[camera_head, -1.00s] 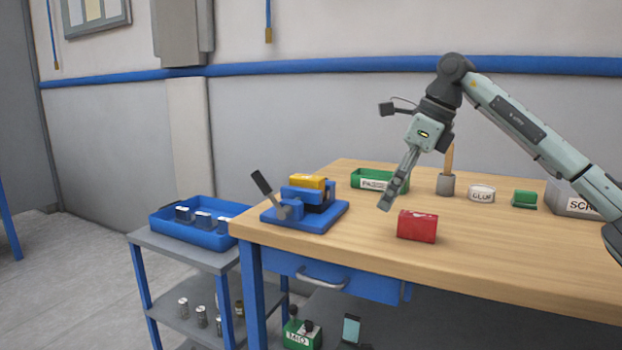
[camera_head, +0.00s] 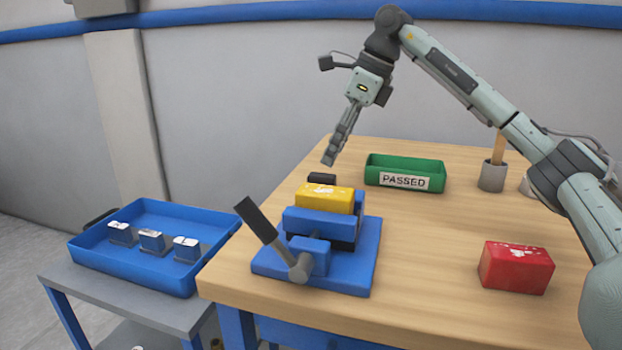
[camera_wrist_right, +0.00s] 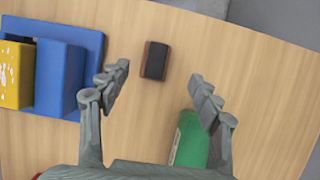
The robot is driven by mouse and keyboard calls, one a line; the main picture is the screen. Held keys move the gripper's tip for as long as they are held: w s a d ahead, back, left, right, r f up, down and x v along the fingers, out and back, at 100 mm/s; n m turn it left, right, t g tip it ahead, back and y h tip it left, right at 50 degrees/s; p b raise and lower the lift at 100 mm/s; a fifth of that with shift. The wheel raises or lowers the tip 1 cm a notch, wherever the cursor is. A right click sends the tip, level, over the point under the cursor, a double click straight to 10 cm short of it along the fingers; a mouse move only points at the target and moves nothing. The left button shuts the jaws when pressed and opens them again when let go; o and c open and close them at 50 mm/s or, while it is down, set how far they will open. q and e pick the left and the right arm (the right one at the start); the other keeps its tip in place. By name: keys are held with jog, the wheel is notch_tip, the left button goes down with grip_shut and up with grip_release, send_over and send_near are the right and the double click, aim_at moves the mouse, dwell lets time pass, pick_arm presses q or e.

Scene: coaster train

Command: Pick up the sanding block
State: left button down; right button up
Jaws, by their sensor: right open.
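The sanding block, which I take to be the small block with a dark top and brown side (camera_wrist_right: 155,60), lies on the table between and beyond my fingertips in the right wrist view. In the head view only its dark top (camera_head: 321,178) shows behind the yellow block; the rest is hidden. My right gripper (camera_head: 331,158) is above and slightly right of it, pointing down, apart from it. In the wrist view the right gripper (camera_wrist_right: 160,82) is open and empty, fingers spread wider than the block. My left gripper is not in view.
A blue vise (camera_head: 362,255) holding a yellow block (camera_head: 325,198) stands in front of the sanding block, its lever toward the left. A green PASSED tray (camera_head: 405,172) is to the right. A red block (camera_head: 516,267) lies at the right. A blue tray (camera_head: 130,270) sits on a cart.

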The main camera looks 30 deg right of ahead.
aim_at(324, 175)
jog(key=x, duration=0.4)
jog(key=s+x, duration=0.1)
jog(key=x, duration=0.1)
jog(key=shift+w+a+f, duration=0.1)
jog(key=shift+f, duration=0.2)
jog(key=shift+w+a+f, duration=0.1)
jog(key=shift+w+f, duration=0.05)
jog(key=shift+f, duration=0.2)
jog(key=c, duration=1.2)
jog(key=shift+c, duration=0.2)
jog(key=shift+r, duration=0.45)
jog(key=r, duration=0.3)
jog(key=shift+a+r, duration=0.35)
jog(key=shift+a, duration=0.05)
jog(key=s+a+r, duration=0.2)
jog(key=a+r, duration=0.4)
jog(key=a, duration=0.4)
jog(key=shift+a+r, duration=0.25)
jog(key=shift+a, duration=0.1)
